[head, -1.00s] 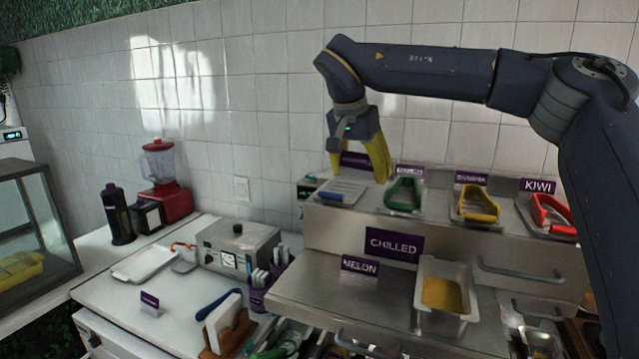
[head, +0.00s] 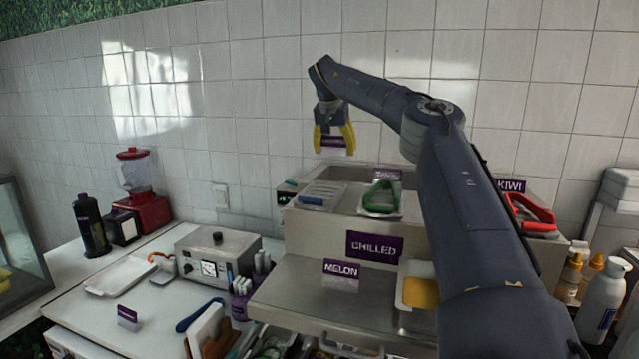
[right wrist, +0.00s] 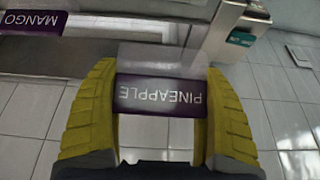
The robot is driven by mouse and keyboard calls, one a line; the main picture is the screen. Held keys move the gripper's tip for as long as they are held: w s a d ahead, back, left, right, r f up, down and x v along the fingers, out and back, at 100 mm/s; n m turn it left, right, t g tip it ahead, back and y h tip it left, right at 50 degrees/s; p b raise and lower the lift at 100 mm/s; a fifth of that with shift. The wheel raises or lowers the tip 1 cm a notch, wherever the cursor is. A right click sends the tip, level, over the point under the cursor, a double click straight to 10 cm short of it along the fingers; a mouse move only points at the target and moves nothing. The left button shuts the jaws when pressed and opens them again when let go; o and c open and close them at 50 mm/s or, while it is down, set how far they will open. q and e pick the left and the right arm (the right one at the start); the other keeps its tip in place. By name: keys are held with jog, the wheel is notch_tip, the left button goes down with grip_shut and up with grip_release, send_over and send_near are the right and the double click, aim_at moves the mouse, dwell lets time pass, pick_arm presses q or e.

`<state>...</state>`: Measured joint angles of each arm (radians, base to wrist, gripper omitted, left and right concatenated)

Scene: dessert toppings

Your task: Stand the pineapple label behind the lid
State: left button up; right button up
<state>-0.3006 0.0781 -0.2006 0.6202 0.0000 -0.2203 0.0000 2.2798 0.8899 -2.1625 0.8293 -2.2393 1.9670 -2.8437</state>
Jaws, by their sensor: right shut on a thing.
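My right gripper (head: 334,148) is shut on the purple pineapple label (head: 332,142) and holds it in the air, above and behind the top shelf of the steel counter. In the right wrist view the label (right wrist: 160,96) sits between the two yellow fingers, its lettering upside down in the picture. A pale lid with a blue handle (head: 325,190) lies at the left end of the top shelf, below the gripper. No label shows standing behind it. My left gripper is not in view.
A red-handled pan (head: 530,212) and the kiwi label (head: 511,185) are farther right. My right arm covers the shelf between them. The tiled wall (head: 240,120) stands behind.

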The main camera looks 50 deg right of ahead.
notch_tip(320, 180, down, 8)
jog(key=shift+r, duration=0.15)
dwell(0.5)
jog(key=shift+f, duration=0.6)
jog(key=o, duration=1.2)
jog(key=shift+o, duration=0.2)
send_near(333, 152)
jog(key=x, duration=0.5)
jog(key=shift+d+f, duration=0.2)
jog(key=shift+f, duration=0.1)
jog(key=shift+w, duration=0.1)
